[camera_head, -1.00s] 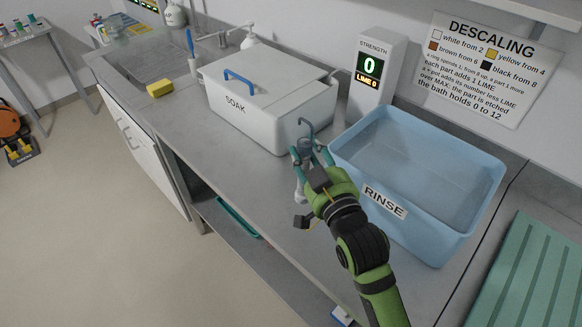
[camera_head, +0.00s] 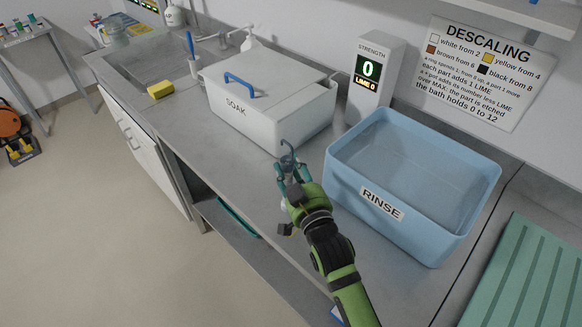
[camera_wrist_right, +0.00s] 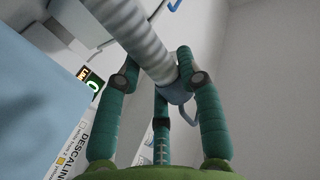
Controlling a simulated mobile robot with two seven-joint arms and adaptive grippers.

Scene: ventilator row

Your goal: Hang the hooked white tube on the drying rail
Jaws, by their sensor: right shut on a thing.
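My right gripper (camera_head: 290,177) is above the counter between the soak box and the rinse bath, with its fingers shut on the hooked tube. The tube's grey hook (camera_head: 288,150) stands up past the fingertips. In the right wrist view the tube is pale and ribbed (camera_wrist_right: 143,42), with a blue-grey collar and a loop (camera_wrist_right: 187,117) beside the fingers. The gripper hides much of the tube in the head view. I cannot make out the drying rail in these frames. My left gripper is not in view.
A white soak box (camera_head: 222,118) with a blue-handled lid stands behind the gripper. A blue rinse bath (camera_head: 350,190) is to its right, beside a strength display (camera_head: 372,95) reading 0. A green ribbed mat (camera_head: 525,275) lies at the right. The counter front (camera_head: 205,150) is clear.

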